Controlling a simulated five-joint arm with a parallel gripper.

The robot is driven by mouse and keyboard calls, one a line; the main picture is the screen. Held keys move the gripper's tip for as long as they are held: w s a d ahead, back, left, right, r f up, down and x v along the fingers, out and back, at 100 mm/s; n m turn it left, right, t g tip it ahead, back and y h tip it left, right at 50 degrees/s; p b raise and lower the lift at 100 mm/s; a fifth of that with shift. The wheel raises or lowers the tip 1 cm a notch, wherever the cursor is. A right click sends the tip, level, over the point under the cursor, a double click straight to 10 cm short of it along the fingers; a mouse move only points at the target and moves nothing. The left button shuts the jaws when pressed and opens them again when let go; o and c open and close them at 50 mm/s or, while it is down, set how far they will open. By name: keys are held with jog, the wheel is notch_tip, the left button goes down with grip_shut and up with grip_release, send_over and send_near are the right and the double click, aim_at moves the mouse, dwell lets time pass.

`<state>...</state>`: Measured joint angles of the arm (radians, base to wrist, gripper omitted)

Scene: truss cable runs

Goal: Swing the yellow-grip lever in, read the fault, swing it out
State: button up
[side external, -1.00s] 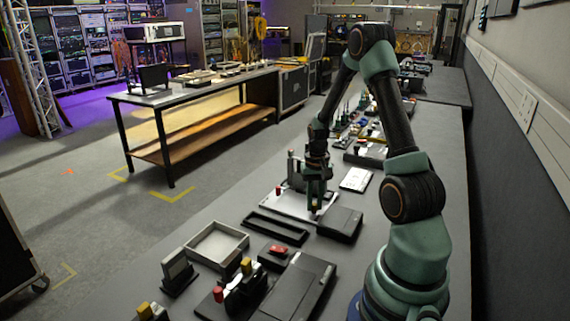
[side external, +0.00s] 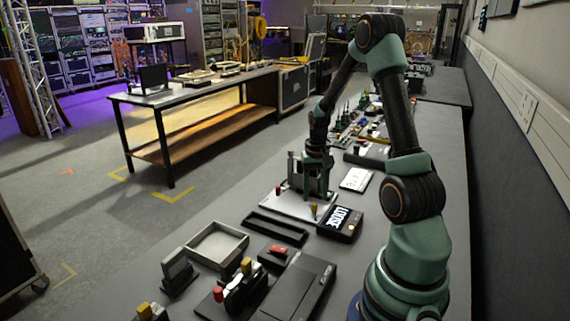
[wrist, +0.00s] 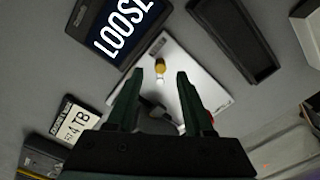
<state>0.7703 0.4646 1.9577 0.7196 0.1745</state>
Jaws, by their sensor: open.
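The yellow grip (side external: 313,209) of the lever stands at the near right of a pale plate (side external: 290,203). In the wrist view the yellow grip (wrist: 160,65) shows just beyond and between my fingertips, apart from both. My gripper (wrist: 160,76) is open and empty; in the side view my gripper (side external: 311,192) hangs over the plate behind the yellow grip. A black display box (side external: 341,222) beside the plate is lit. Its screen (wrist: 122,27) reads "LOOSE" in white in the wrist view, the last letter partly cut off. A red grip (side external: 278,190) stands at the plate's left.
A black tray (side external: 275,229) lies in front of the plate, with a grey open box (side external: 216,244) to its left. A labelled white card (side external: 356,179) lies behind the display. More fixtures with red and yellow knobs (side external: 246,266) stand in front.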

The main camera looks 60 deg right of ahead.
aim_at(315, 204)
notch_tip(315, 204, up, 9)
jog(key=shift+f, duration=0.15)
dwell(0.4)
jog(key=a+r+n+t, duration=0.2)
jog(key=a+r+n, duration=0.1)
jog(key=a, duration=0.6)
jog(key=a+r+n+t, duration=0.1)
jog(key=a+r+n, duration=0.3)
jog(key=a, duration=0.5)
jog(key=a+r+n+t, duration=0.2)
jog(key=a+r+n, duration=0.1)
jog(key=a, duration=0.6)
jog(key=shift+a+r+n+t, duration=0.2)
jog(key=shift+a+n+t, duration=0.1)
jog(key=shift+n, duration=0.1)
jog(key=shift+w+d, duration=0.15)
